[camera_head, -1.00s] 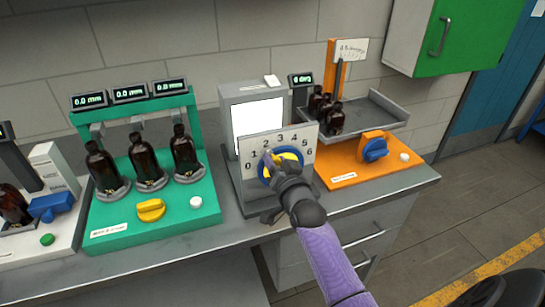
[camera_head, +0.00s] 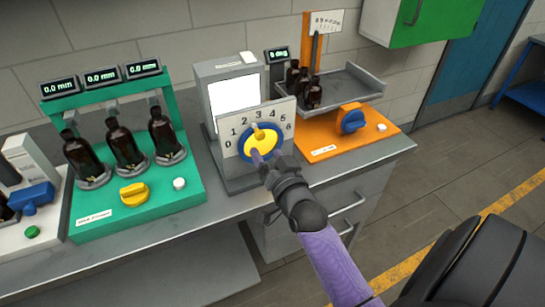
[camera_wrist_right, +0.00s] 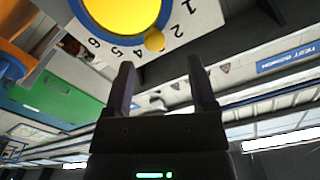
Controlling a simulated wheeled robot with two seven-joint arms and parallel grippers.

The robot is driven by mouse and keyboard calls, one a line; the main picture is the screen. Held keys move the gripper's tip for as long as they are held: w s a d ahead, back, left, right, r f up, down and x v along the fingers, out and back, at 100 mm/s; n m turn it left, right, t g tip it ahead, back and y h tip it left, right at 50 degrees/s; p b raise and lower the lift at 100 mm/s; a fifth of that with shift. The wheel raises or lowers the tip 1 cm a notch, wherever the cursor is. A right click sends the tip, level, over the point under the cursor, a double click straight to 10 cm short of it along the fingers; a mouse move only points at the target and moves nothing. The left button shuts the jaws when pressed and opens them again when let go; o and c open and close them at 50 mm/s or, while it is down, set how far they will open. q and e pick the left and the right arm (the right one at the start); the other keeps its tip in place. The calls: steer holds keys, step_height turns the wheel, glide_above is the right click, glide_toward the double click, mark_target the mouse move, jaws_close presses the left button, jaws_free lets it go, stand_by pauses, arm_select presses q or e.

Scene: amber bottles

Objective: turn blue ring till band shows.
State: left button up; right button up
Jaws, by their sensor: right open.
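A small yellow knob sits at the ring's top, near the middle numbers. The blank white screen (camera_head: 234,102) is behind the plate, with no band visible. My right gripper (camera_head: 266,164) is at the dial's lower right edge. In the right wrist view its two fingers (camera_wrist_right: 163,85) are apart and empty, with the yellow hub (camera_wrist_right: 120,12) and dial plate (camera_wrist_right: 205,25) beyond them. Contact with the ring is unclear. My left gripper is out of view.
A green station (camera_head: 85,232) with amber bottles (camera_head: 120,145) stands left of the dial. An orange station (camera_head: 375,140) with a blue knob (camera_head: 352,121) and a tray of bottles (camera_head: 350,85) stands right. The bench front (camera_head: 200,215) is clear.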

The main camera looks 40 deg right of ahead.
mark_target(257, 138)
steer(key=w+m, duration=0.2)
steer(key=w+d+m, duration=0.1)
steer(key=w+m, duration=0.1)
steer(key=w+d+m, duration=0.1)
steer(key=w+m, duration=0.1)
steer(key=m, duration=0.1)
steer(key=shift+w+d+r+b, duration=0.1)
steer(key=shift+d+b, duration=0.15)
steer(key=shift+b, duration=0.05)
steer(key=shift+w, duration=0.25)
steer(key=shift+c, duration=0.4)
jaws_close()
steer(key=shift+a+n+p, duration=0.4)
steer(key=shift+n+p, duration=0.15)
steer(key=shift+n, duration=0.55)
steer(key=shift+c, duration=0.2)
jaws_free()
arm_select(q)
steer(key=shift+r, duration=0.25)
arm_select(e)
steer(key=shift+o, duration=0.6)
